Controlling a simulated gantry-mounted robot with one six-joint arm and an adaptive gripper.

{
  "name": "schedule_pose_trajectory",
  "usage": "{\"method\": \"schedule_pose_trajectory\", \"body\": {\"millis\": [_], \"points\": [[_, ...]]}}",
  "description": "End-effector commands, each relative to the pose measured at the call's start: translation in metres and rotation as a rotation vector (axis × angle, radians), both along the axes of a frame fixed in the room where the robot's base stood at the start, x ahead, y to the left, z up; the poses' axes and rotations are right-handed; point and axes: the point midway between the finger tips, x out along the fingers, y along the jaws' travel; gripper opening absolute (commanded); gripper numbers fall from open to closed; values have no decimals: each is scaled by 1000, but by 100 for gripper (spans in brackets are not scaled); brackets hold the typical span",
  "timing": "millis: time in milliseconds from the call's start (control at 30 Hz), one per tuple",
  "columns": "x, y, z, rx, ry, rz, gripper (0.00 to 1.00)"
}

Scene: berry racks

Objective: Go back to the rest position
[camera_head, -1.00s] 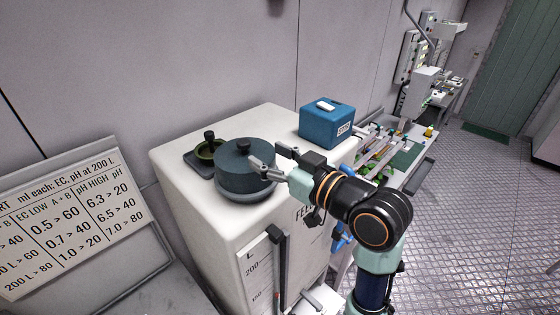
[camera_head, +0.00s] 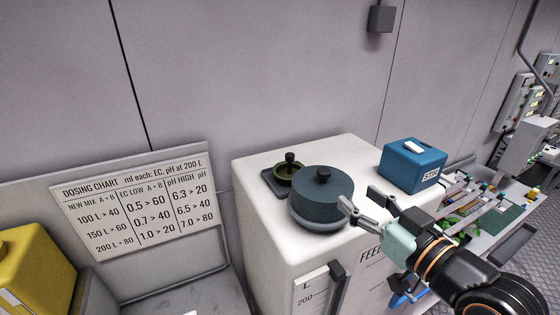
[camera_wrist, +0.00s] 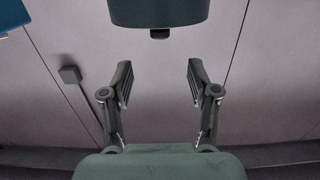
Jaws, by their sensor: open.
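My gripper (camera_head: 362,203) is open and empty in the head view, above the front right part of the white tank top, close to the dark round lid (camera_head: 322,187) with a knob. In the wrist view my gripper (camera_wrist: 160,85) shows two spread fingers with only the grey wall between them. My arm reaches in from the lower right corner of the head view. The white tank (camera_head: 270,235) carries the lid, and its front is partly hidden by my arm.
A blue box (camera_head: 413,166) stands at the tank's back right. A dosing chart (camera_head: 140,210) and a yellow container (camera_head: 35,270) are at the left. A cluttered bench (camera_head: 490,210) lies at the right.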

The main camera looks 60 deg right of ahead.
Motion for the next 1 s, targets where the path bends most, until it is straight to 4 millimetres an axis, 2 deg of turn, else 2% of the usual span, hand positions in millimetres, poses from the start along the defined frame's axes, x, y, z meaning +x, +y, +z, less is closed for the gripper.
{"method": "schedule_pose_trajectory", "body": {"millis": [233, 267, 367, 467, 567, 600, 667, 700, 800, 833, 900, 1000], "points": [[0, 0, 0, 0, 0, 0, 60], [3, 2, -1, 3, 2, 5, 60], [28, 23, -10, 26, 19, 42, 60], [70, 67, -29, 64, 56, 109, 60], [114, 136, -56, 107, 118, 197, 60], [128, 168, -67, 121, 148, 234, 60], [143, 218, -85, 135, 198, 289, 60], [149, 251, -95, 140, 231, 325, 60], [151, 325, -118, 138, 308, 405, 60], [149, 343, -124, 134, 328, 424, 60], [143, 376, -134, 124, 366, 459, 60], [135, 402, -143, 111, 397, 486, 60]]}}
